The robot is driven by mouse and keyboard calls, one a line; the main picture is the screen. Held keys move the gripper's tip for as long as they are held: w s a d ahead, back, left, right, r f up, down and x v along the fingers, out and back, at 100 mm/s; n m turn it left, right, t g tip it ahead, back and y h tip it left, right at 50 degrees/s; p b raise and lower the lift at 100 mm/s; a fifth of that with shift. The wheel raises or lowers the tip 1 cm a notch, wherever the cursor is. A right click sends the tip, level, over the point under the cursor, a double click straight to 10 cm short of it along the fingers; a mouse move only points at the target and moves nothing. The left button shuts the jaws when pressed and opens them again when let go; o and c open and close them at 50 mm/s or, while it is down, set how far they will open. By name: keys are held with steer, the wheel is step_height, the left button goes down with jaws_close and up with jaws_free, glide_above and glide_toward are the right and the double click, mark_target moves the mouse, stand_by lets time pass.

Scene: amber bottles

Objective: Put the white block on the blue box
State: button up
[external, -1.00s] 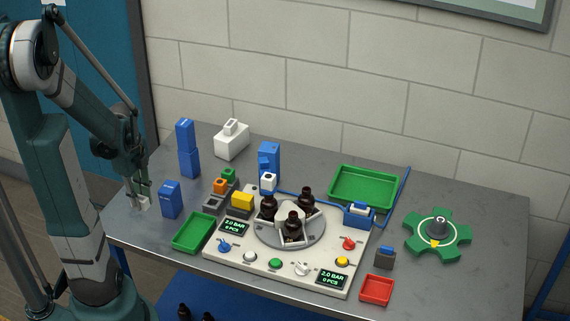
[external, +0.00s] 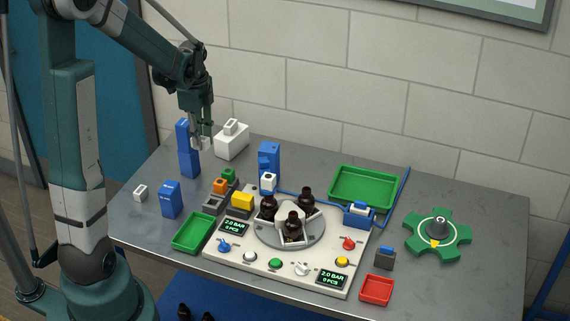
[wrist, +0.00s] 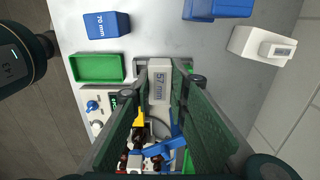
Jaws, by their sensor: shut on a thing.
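My gripper (external: 201,142) is shut on a white block (wrist: 160,84) marked "57 mm", which sits between the fingers in the wrist view. In the external view the held block (external: 204,144) is in the air, close to the upper right of a tall blue box (external: 188,158). A shorter blue box (external: 171,200) stands at the table's left; it shows in the wrist view (wrist: 107,25) marked "70 mm". Another tall blue box (external: 269,158) stands nearer the middle. I cannot tell which blue box the task means.
A small white block (external: 140,193) lies at the table's left. A white box (external: 232,143) with a small white piece on top stands near the wall. A green tray (external: 193,233), orange and yellow pieces, and a panel with amber bottles (external: 293,225) fill the middle.

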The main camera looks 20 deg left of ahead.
steer(key=w+d+r+p, duration=0.3)
steer(key=w+d, duration=0.5)
step_height(320, 180, up, 2)
steer(key=p, duration=0.3)
glide_above(269, 147)
steer(key=shift+f, duration=2.95)
steer(key=shift+f, duration=2.05)
steer(key=shift+f, duration=0.2)
